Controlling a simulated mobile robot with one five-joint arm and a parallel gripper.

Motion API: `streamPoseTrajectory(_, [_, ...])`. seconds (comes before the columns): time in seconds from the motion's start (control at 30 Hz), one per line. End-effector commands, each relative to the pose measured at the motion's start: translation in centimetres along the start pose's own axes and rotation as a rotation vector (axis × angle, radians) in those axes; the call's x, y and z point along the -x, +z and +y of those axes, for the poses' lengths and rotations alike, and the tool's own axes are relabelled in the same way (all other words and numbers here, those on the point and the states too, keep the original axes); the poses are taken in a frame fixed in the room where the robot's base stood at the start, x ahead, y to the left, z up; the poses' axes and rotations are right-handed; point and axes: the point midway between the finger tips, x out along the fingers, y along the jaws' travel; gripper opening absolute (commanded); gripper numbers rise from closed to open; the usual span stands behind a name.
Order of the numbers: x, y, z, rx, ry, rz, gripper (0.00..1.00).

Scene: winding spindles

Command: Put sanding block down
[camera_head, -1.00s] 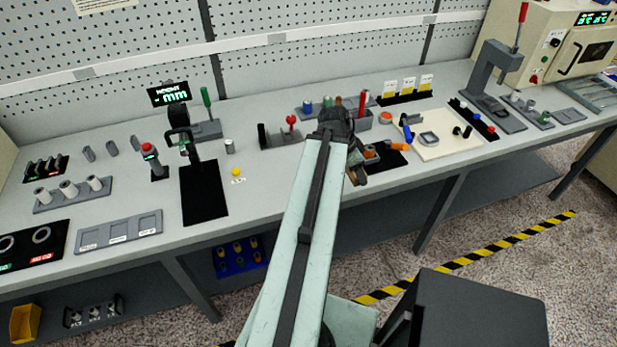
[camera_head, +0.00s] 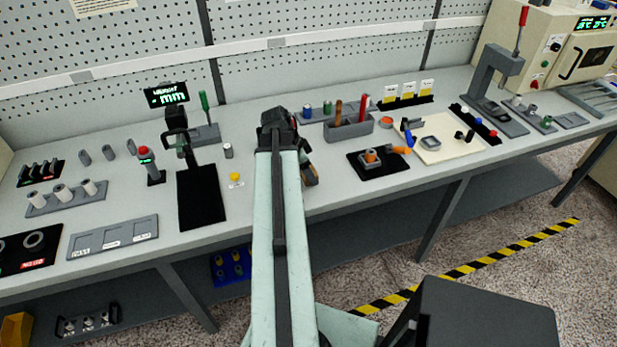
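My arm reaches up from the bottom of the head view over the bench's front part. My gripper (camera_head: 304,162) is at its far end, mostly hidden behind the dark wrist. A small brown and dark block (camera_head: 311,175), which I take to be the sanding block, shows at the gripper's lower right. It is held over the bench (camera_head: 330,191) near its front edge. The fingertips are too small and covered to see clearly.
Right of my gripper is a black mat (camera_head: 394,169) with a grey and orange fixture (camera_head: 370,157). Behind is a grey holder (camera_head: 349,131) with upright tools. A gauge stand (camera_head: 178,139) on a black mat and a yellow knob (camera_head: 235,177) are left. Bare bench lies between.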

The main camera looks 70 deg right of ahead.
Motion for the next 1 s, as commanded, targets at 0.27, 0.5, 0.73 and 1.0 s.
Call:
streamPoseTrajectory(0.27, [-1.5,0.6,0.0,0.001,-0.001,0.000,0.31])
streamPoseTrajectory(0.5, [-1.8,0.8,0.0,0.001,-0.001,0.000,0.80])
streamPoseTrajectory(0.73, [-1.8,0.8,0.0,0.002,-0.001,0.000,0.85])
streamPoseTrajectory(1.0, [-0.5,0.5,0.0,0.003,-0.002,0.000,0.85])
